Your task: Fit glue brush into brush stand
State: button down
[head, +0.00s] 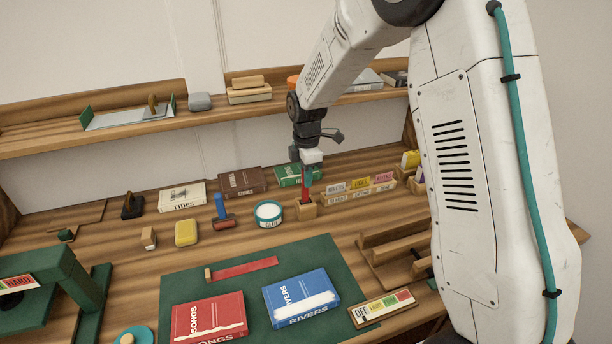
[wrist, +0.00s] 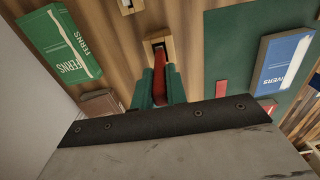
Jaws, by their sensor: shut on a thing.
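The red glue brush (head: 306,182) hangs upright below my gripper (head: 308,167). In the wrist view the brush (wrist: 160,86) lies between the two green fingers of my gripper (wrist: 160,73), which is shut on it. The small wooden brush stand (head: 305,209) is on the bench directly under the brush. In the wrist view the stand (wrist: 168,43) has a dark opening, and the brush's far end overlaps it. The bristle end is hidden; I cannot tell how deep it sits in the opening.
A glue tub (head: 268,213) stands left of the stand, and a green book (head: 288,176) lies behind it. Small label blocks (head: 352,190) are to the right. A green mat (head: 250,253) with red and blue books lies in front. A shelf (head: 215,120) runs behind.

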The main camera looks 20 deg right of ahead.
jog(key=c, duration=1.4)
grip_release()
jog(key=shift+f, duration=0.1)
